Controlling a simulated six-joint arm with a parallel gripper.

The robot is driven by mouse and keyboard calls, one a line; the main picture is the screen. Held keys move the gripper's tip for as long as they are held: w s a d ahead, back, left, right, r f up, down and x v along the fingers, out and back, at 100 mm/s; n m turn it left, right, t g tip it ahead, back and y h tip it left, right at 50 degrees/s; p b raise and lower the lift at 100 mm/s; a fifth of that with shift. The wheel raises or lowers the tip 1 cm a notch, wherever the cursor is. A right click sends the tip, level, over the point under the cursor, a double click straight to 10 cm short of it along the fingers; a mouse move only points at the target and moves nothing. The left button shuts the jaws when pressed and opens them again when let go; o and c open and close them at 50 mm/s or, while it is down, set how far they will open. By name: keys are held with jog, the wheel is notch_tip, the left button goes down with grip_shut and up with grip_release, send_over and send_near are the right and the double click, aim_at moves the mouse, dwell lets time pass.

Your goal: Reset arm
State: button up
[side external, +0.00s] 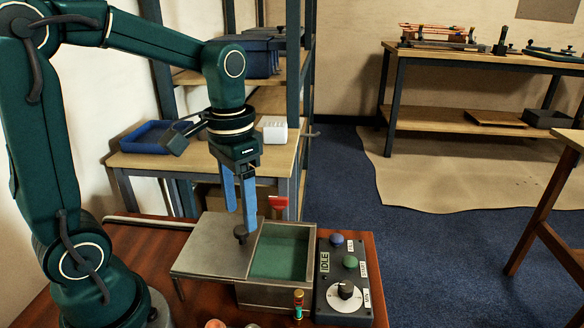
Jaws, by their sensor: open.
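My gripper (241,213) has two blue fingers pointing down and is open, with a gap between them. The fingertips are at a dark round knob (240,233) on a grey metal lid (208,246). I cannot tell whether they touch the knob. The lid lies to the left of the open part of a grey metal box (276,296), whose green-lined inside (280,254) shows and looks empty. My arm reaches in from the left, bent at the elbow.
A control box (344,285) with a dial, buttons and an IDLE label stands right of the metal box. A small banded cylinder (298,304) stands in front. Shelving with a blue tray (155,137) is behind. Copper pipework (437,34) sits on the far bench.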

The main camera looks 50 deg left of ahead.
jog(key=shift+r, duration=0.95)
jog(key=shift+d+r, duration=0.1)
jog(key=shift+r, duration=0.05)
jog(key=s+d+t, duration=0.4)
jog(key=s+t, duration=0.1)
jog(key=s, duration=0.1)
jog(key=shift+r+t, duration=0.2)
jog(key=shift+t, duration=0.1)
dwell(0.4)
